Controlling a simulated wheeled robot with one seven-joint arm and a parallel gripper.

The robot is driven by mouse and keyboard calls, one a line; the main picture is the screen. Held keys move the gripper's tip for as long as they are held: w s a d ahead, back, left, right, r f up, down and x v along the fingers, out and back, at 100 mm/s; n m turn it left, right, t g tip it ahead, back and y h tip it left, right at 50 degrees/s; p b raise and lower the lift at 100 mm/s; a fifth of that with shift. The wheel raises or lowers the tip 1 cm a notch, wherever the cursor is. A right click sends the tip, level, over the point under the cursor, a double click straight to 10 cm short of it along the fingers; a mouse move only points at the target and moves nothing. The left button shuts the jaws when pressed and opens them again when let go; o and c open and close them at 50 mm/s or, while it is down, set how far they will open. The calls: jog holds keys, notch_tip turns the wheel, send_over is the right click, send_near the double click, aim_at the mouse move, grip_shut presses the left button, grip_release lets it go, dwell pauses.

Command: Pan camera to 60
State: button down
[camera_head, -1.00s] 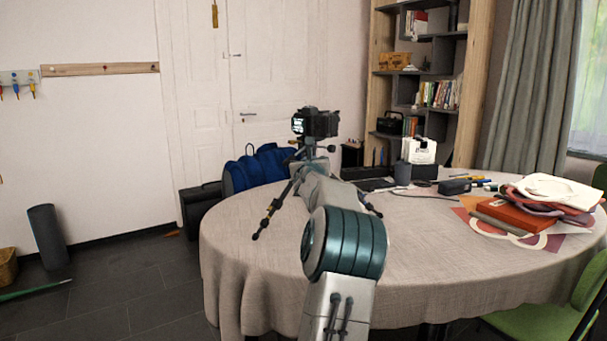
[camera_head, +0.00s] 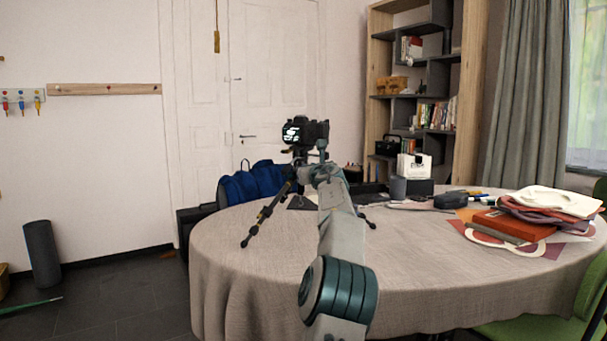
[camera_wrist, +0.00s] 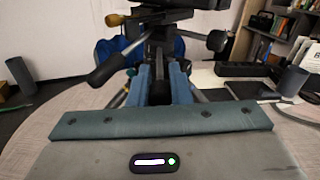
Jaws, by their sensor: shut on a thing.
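A black camera (camera_head: 314,131) with a lit screen is mounted on a black tripod (camera_head: 262,218) that stands on the round table (camera_head: 240,262). Its screen faces roughly toward me in the head view. My gripper's fingers show in the wrist view (camera_wrist: 166,82), shut on a part of the tripod just below its head. The gripped part is mostly hidden between the fingers. A dark lever (camera_wrist: 117,62) sticks out to the left of them, and a round knob (camera_wrist: 216,41) is to the right. The camera is mostly cut off at the top. I cannot read the pan angle.
A blue bag (camera_head: 252,181) is behind the table. A white box (camera_head: 414,167), a dark case (camera_head: 450,200) and folded cloths on a red book (camera_head: 513,225) lie on the right. A green chair (camera_head: 545,330) is at front right. The table's front left is bare.

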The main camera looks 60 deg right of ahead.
jog(key=shift+s+d+f+t+y, duration=0.1)
jog(key=shift+s+d+t+y, duration=0.2)
jog(key=shift+s+d+y, duration=0.1)
jog(key=shift+s+n, duration=0.15)
jog(key=shift+n, duration=0.15)
jog(key=c, duration=1.3)
grip_release()
jog(key=shift+s+d, duration=0.1)
jog(key=shift+s, duration=0.05)
jog(key=shift+c, duration=0.2)
jog(key=b+v, duration=0.5)
jog(key=v, duration=0.8)
jog(key=shift+s+a+b, duration=0.2)
jog(key=shift+a+b, duration=0.15)
